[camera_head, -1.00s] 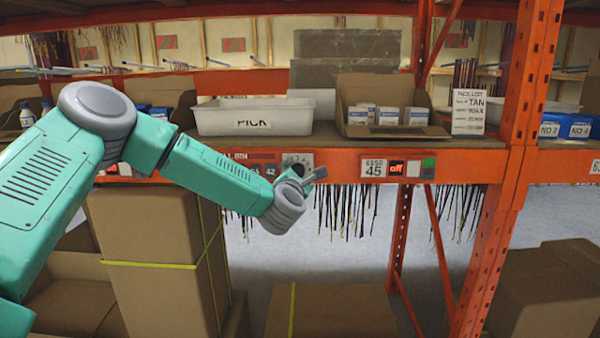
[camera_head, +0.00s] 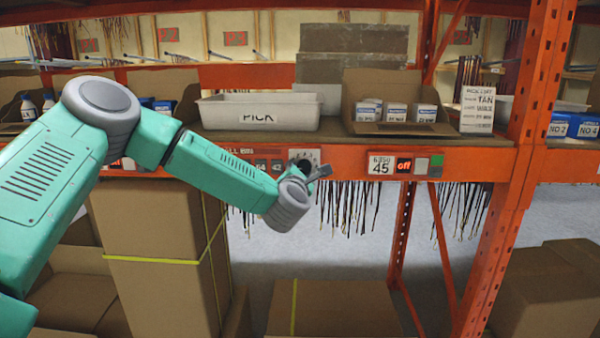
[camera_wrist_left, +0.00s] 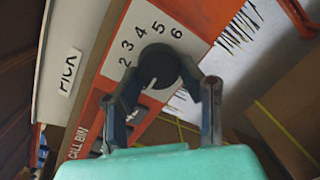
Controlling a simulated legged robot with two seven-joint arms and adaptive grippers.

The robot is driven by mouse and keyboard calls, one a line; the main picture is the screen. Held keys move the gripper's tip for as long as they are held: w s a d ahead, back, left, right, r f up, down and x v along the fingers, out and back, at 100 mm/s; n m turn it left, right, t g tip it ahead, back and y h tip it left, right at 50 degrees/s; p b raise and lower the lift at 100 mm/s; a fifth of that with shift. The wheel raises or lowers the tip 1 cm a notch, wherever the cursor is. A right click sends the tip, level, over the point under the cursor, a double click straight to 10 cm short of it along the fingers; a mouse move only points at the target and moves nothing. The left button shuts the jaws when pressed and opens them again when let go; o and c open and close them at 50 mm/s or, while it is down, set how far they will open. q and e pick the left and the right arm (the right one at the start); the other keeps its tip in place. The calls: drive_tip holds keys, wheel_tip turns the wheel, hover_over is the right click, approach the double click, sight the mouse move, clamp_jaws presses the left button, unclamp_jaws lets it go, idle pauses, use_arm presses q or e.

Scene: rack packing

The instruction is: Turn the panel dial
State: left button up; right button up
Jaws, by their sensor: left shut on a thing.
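The panel dial (camera_wrist_left: 158,66) is a round black knob on a white plate (camera_wrist_left: 134,30), with the numbers 2 to 6 visible around it in the left wrist view. My left gripper (camera_wrist_left: 162,84) has one finger on each side of the knob and is shut on it. A pale mark shows on the knob's near side; which number it points to I cannot tell. In the head view the plate (camera_head: 306,154) shows on the orange beam behind my left gripper (camera_head: 311,171), which hides most of the knob. My right gripper is not in view.
A white PICK bin (camera_head: 258,125) and an open carton (camera_head: 396,129) of small boxes stand on the shelf above. A 45 label panel (camera_head: 382,166) with an "off" display is right of the dial. Dark strands hang below the beam.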

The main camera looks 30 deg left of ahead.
use_arm(q)
drive_tip(key=shift+w+d+r+m, duration=0.1)
drive_tip(key=shift+d+r+m, duration=0.25)
drive_tip(key=shift+r, duration=0.1)
drive_tip(key=shift+r+m, duration=0.1)
drive_tip(key=shift+m, duration=0.85)
drive_tip(key=m, duration=0.2)
drive_tip(key=shift+m, duration=0.3)
drive_tip(key=m+g+p, duration=0.1)
drive_tip(key=m, duration=0.3)
drive_tip(key=shift+d, duration=0.1)
drive_tip(key=shift+f+m, duration=0.25)
drive_tip(key=shift+m, duration=0.75)
drive_tip(key=shift+f, duration=0.15)
